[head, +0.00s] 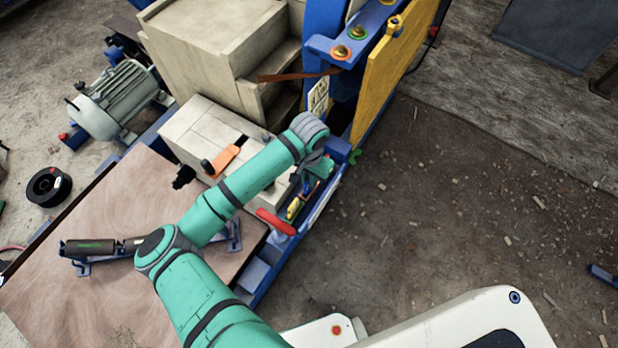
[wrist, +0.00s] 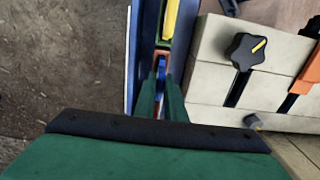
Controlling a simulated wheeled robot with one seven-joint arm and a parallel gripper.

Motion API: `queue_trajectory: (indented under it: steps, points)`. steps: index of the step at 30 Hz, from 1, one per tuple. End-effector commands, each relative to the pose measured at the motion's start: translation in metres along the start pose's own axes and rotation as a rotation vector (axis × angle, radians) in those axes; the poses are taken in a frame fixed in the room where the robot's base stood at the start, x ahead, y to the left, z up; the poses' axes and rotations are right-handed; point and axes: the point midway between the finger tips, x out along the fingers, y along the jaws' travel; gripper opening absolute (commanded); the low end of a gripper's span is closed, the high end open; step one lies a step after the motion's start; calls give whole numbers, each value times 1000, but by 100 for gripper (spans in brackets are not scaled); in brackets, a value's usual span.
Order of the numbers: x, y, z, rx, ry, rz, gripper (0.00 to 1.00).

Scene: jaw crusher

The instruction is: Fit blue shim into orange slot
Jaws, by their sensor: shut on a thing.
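My gripper (wrist: 161,92) points down into a narrow blue channel beside the pale block, its two green fingers close together. It is shut on a thin blue piece, the blue shim (wrist: 161,70), of which only a small part shows between the fingertips. The orange slot (wrist: 162,54) shows as an orange rim right at the fingertips. The shim appears at or inside this rim; how deep it sits I cannot tell. In the head view my gripper (head: 309,182) is over the same channel, and my arm hides much of it.
A yellow piece (wrist: 171,18) stands in a green-rimmed slot just beyond the orange one. A black knob (wrist: 245,50) sits on the pale block (wrist: 208,75) alongside. A red handle (head: 276,222) and a yellow panel (head: 390,65) flank the channel.

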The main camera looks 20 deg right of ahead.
Motion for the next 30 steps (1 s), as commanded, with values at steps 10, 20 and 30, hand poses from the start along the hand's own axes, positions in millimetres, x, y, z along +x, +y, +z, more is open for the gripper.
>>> queue_trajectory:
  steps: [10, 20, 30]
  points:
    - [3, 0, 0, 0, 1, 0, 32]
    - [-2, 0, -1, 0, 2, 0, 32]
    - [-58, 0, -1, 2, 3, 0, 32]
